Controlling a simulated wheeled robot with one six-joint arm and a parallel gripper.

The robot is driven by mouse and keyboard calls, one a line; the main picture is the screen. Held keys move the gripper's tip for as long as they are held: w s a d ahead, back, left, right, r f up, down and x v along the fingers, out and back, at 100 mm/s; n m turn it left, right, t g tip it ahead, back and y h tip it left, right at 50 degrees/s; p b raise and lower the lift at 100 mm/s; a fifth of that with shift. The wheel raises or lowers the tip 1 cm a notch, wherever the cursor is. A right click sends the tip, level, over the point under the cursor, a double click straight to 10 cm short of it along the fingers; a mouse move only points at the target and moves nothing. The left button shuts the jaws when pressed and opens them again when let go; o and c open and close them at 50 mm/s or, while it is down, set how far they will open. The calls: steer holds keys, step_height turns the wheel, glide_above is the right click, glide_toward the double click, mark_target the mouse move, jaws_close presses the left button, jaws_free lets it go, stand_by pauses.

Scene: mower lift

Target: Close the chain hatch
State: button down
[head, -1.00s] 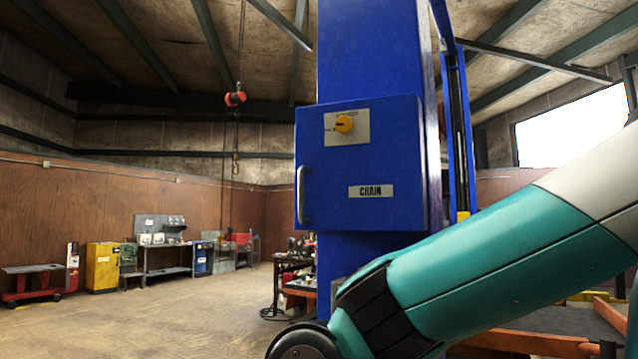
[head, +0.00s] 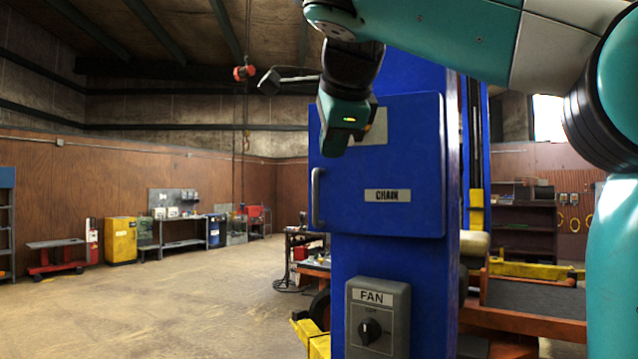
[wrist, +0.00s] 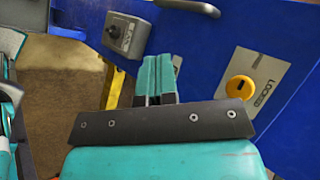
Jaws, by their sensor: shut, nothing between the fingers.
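The chain hatch (head: 415,150) is a blue panel with a CHAIN label (head: 388,196) on the blue column. Its grey handle (head: 316,198) is at the left edge. It looks flush with its box, but I cannot tell if a gap remains. My gripper (head: 337,145) hangs before the upper left of the hatch and hides the yellow knob in the head view. In the wrist view the yellow knob (wrist: 239,87) sits on a plate lettered LOCKED, right of my shut, empty gripper (wrist: 159,72). The handle (wrist: 197,6) shows at the top.
A grey FAN switch box (head: 378,290) is on the column below the hatch. A yellow cabinet (head: 120,240) and a red cart (head: 58,256) stand far left. The floor to the left is open. An orange-framed lift ramp (head: 535,300) is at the right.

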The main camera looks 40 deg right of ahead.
mark_target(324, 193)
steer(key=x, duration=0.3)
steer(key=w+r+b+x, duration=0.1)
steer(key=x, duration=0.7)
steer(key=shift+w+d+r+b, duration=0.15)
steer(key=shift+w+d+b, duration=0.1)
steer(key=shift+d+b, duration=0.15)
steer(key=shift+w+d, duration=0.1)
steer(key=shift+w, duration=0.35)
steer(key=w+d+m+h+p, duration=0.1)
steer(key=w+d+m+p, duration=0.1)
steer(key=w+d+p, duration=0.1)
steer(key=shift+w+d+g, duration=0.15)
steer(key=shift+d+g, duration=0.05)
steer(key=shift+g, duration=0.2)
steer(key=shift+h, duration=0.3)
steer(key=shift+d, duration=0.1)
